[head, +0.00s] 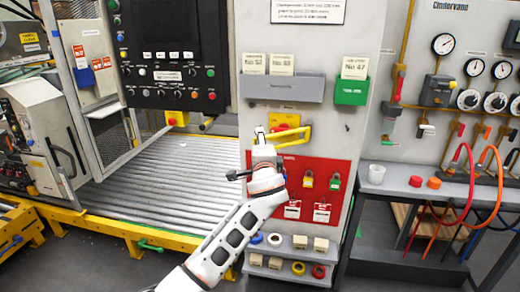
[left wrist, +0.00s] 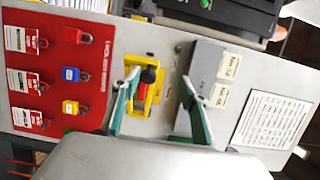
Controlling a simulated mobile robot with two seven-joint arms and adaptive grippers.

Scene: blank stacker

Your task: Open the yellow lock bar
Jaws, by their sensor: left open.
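The yellow lock bar (head: 301,133) is on the grey panel, above the red lock board. In the left wrist view the yellow lock bar (left wrist: 156,88) surrounds a red part with a dark knob. My left gripper (head: 262,134) is in front of the panel at the bar's left side and covers part of it. In the left wrist view my left gripper (left wrist: 160,78) is open and empty. One finger overlaps the bar's edge; the other is over bare panel beside the grey holder. I cannot tell whether a finger touches the bar. My right gripper is not in view.
The red lock board (head: 277,212) with padlocks and tags is below the bar. A grey holder (head: 282,88) and a green holder (head: 351,91) stick out above it.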

